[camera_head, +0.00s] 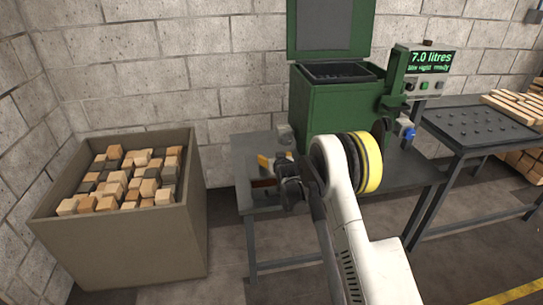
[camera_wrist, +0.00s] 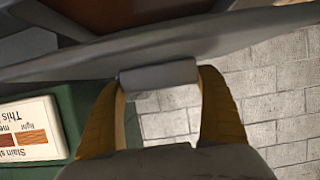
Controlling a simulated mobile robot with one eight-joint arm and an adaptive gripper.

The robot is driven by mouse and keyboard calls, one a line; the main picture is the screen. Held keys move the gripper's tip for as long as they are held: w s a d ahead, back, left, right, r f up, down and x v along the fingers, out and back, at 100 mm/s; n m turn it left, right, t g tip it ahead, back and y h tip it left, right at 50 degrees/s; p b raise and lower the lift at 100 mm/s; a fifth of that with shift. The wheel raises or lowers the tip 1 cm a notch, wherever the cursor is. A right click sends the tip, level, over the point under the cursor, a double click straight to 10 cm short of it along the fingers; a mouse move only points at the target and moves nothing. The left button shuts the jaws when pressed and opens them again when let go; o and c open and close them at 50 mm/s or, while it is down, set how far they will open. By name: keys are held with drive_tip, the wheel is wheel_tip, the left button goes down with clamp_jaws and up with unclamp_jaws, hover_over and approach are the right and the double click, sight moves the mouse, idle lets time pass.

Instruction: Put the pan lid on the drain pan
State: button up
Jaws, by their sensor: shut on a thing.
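In the wrist view, my gripper (camera_wrist: 160,78) has its two yellow fingers closed on a short grey bar. The bar joins a wide dark grey plate, which I take for the pan lid (camera_wrist: 235,42), slanting across the picture. Beyond the plate is a brown surface with a grey edge, perhaps the drain pan (camera_wrist: 130,14); the plate hides part of it. In the head view, a reddish-brown patch (camera_head: 264,184) shows on the grey table beside my wrist. My arm hides most of the lid and fingers there. I cannot tell whether lid and pan touch.
A green machine (camera_head: 325,110) with a raised cover stands on the table (camera_head: 400,178). Its display (camera_head: 430,62) reads 7.0 litres. A bin (camera_head: 130,240) of wooden blocks stands left, and another dark table (camera_head: 480,125) right. A stain label (camera_wrist: 25,130) shows in the wrist view.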

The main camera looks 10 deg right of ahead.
drive_tip(key=shift+w+f, duration=0.1)
drive_tip(key=shift+f, duration=0.1)
drive_tip(key=shift+s+f+b, duration=0.25)
drive_tip(key=shift+f+b, duration=0.45)
drive_tip(key=shift+f, duration=0.65)
drive_tip(key=shift+f, duration=0.55)
drive_tip(key=o, duration=1.1)
drive_tip(key=shift+c, duration=0.2)
